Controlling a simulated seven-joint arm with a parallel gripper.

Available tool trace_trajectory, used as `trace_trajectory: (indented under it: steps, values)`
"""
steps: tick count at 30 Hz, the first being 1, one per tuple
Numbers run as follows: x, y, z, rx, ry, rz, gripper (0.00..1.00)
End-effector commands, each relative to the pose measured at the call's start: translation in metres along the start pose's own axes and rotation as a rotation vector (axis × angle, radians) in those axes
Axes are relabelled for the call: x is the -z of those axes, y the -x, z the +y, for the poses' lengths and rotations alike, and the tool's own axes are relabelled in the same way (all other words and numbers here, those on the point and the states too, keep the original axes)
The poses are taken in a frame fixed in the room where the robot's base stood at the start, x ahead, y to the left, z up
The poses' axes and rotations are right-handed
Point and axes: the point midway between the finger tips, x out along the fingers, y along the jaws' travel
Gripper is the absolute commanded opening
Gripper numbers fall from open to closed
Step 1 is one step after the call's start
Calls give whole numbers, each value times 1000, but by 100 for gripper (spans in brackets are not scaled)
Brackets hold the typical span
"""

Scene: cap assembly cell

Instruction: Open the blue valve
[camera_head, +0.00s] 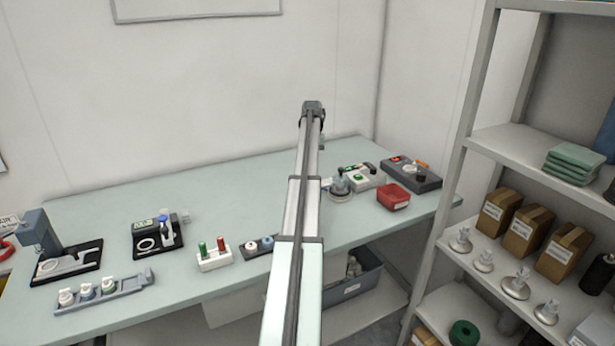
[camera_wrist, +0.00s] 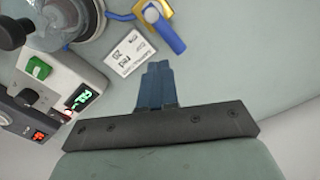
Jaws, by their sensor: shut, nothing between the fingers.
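The blue valve shows in the wrist view as a blue lever handle (camera_wrist: 168,32) on a brass-coloured body (camera_wrist: 152,12), at the top of the picture. A blue tube (camera_wrist: 119,16) runs left from it toward a round grey vessel base. My gripper (camera_wrist: 157,66) is shut and empty, its two dark blue fingers together. The fingertips are below the lever in the picture and apart from it. A white printed label (camera_wrist: 130,54) lies left of the fingers. In the head view, my arm covers the gripper, and I cannot clearly make out the valve.
In the head view, a red box (camera_head: 394,197) and shelving (camera_head: 455,180) stand to the right. Table surface right of the lever is clear.

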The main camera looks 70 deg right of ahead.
Motion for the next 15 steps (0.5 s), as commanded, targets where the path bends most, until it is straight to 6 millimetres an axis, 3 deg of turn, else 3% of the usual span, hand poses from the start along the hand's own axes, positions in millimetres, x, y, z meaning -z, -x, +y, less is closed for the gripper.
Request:
trace_trajectory:
  steps: [15]
  values:
    - [0,-5,0,0,0,-1,0]
